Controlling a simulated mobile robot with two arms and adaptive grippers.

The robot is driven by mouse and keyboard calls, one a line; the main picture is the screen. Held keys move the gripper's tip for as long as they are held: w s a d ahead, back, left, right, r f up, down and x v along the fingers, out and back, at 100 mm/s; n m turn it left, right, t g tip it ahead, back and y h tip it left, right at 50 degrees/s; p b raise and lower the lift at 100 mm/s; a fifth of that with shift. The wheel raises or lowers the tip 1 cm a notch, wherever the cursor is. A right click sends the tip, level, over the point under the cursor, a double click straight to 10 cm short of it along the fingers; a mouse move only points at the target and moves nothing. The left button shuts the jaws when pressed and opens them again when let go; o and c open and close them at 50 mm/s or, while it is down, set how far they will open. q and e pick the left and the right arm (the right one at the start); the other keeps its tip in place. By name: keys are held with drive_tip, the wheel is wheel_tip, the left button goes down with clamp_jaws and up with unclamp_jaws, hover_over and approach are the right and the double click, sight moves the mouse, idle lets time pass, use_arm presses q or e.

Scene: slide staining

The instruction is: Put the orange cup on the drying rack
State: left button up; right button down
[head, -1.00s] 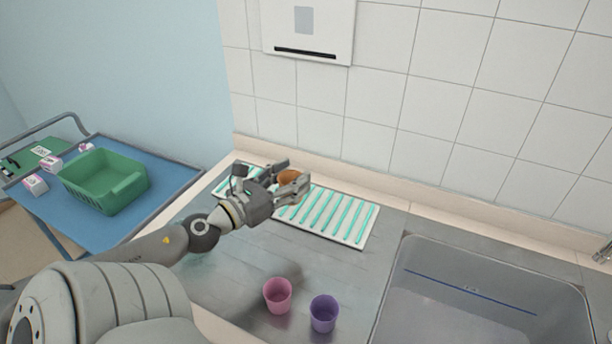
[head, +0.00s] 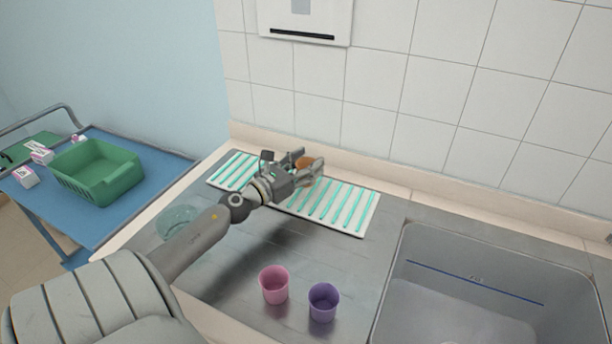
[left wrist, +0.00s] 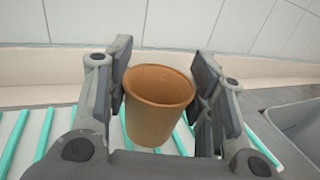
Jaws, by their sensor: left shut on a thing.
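The orange cup (head: 306,163) is held between the fingers of my left gripper (head: 309,170), over the back part of the drying rack. In the left wrist view the cup (left wrist: 157,105) is upright between the two fingers (left wrist: 160,92), with its open top showing. The drying rack (head: 356,226) is a white tray with teal bars; its stripes also show below the cup in the left wrist view (left wrist: 36,135). I cannot tell whether the cup's base touches the rack. My right gripper is not in view.
A pink cup (head: 274,286) and a purple cup (head: 323,302) stand on the steel counter in front. The sink (head: 470,310) is at the right. A clear round dish (head: 176,222) lies left of my arm. A green basket (head: 98,172) is on the blue cart.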

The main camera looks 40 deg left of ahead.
use_arm(q)
wheel_tip(320, 180, down, 3)
drive_tip(key=shift+r, duration=0.15)
drive_tip(key=shift+b, duration=0.4)
drive_tip(key=o, duration=0.9)
drive_tip(key=shift+c, duration=0.2)
